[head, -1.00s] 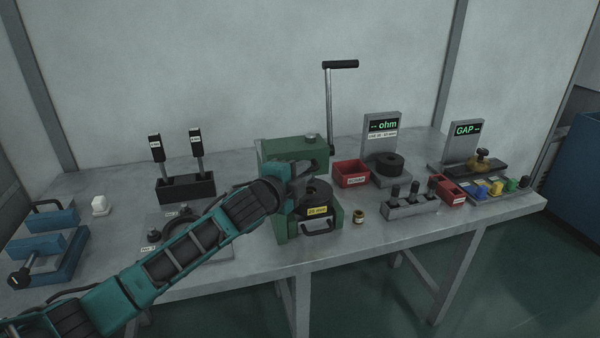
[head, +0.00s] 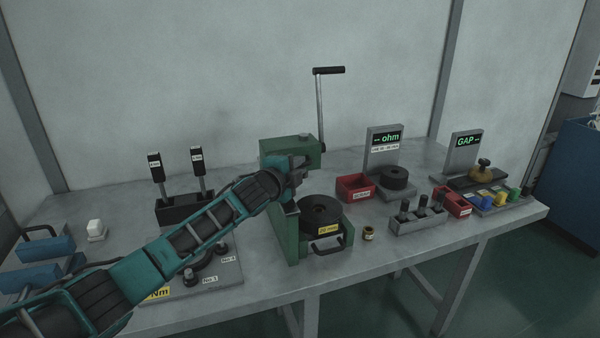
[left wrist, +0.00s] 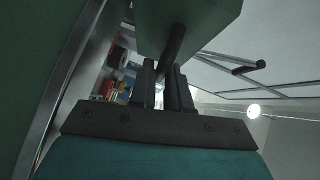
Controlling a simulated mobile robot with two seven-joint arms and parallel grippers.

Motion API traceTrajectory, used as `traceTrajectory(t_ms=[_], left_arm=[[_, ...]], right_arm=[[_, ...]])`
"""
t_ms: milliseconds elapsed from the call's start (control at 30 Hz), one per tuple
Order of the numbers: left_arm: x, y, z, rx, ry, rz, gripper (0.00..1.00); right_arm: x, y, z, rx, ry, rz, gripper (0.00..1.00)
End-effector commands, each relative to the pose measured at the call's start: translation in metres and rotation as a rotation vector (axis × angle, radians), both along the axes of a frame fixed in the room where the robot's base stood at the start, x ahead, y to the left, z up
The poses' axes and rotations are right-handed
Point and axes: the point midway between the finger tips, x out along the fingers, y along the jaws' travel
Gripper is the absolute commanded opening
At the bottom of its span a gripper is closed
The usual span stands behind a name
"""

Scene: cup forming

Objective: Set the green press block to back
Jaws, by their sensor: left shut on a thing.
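The green press stands mid-bench in the head view. Its upper green block (head: 290,148) sits above and behind a black disc (head: 320,209) on the green base (head: 288,235). My left gripper (head: 298,172) is at the front of the block. In the left wrist view, the fingers (left wrist: 164,78) are shut around a dark rod (left wrist: 174,45) that sticks out of the green block (left wrist: 190,18). The head view hides the rod behind the gripper. My right gripper is not in view.
A tall crank (head: 320,105) rises beside the press. A red bin (head: 355,187), a small brass cup (head: 368,233) and a grey rack (head: 418,221) stand to the right. A black stand with two upright handles (head: 185,210) is behind my left arm.

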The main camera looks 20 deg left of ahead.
Motion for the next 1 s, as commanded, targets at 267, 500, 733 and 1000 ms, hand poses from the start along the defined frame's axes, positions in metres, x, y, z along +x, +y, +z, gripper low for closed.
traceTrajectory(t_ms=[267, 500, 733, 1000], left_arm=[[0.0077, 0.0072, 0.0014, 0.001, -0.001, 0.005, 0.0], [0.008, 0.0085, 0.003, 0.002, -0.003, 0.007, 0.21], [0.0074, 0.0063, 0.0025, 0.0, -0.004, 0.004, 0.38], [0.0049, 0.0054, 0.0021, -0.001, -0.003, 0.0, 0.38]], right_arm=[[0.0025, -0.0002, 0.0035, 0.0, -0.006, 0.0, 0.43], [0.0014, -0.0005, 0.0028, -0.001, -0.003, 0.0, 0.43], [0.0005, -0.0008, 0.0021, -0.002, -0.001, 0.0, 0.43], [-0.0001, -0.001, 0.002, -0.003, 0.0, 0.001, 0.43]])
